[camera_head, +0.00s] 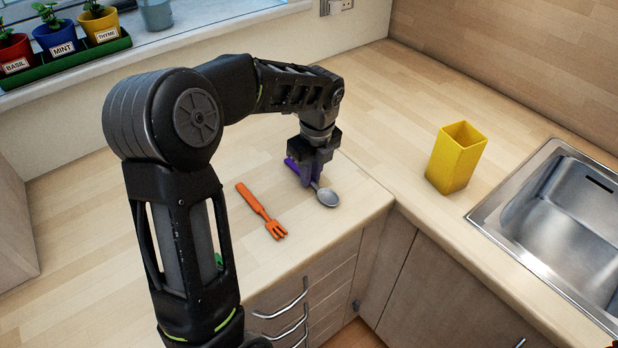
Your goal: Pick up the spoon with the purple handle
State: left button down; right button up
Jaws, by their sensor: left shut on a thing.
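The spoon with the purple handle (327,197) is on the wooden counter near its inner corner. Its grey bowl points toward the front right, and part of the purple handle shows at the gripper. My left gripper (309,180) comes down from above and is shut on the purple handle. The fingers hide the middle of the handle. I cannot tell whether the spoon still touches the counter. My right gripper is not in view.
An orange fork (262,211) lies on the counter left of the spoon. A yellow square holder (457,157) stands to the right, beside a steel sink (570,215). Potted herbs (60,38) stand on the windowsill. The counter between spoon and holder is clear.

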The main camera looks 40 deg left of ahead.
pick_arm(q)
notch_tip(320, 180, up, 10)
jog(key=shift+b, duration=0.35)
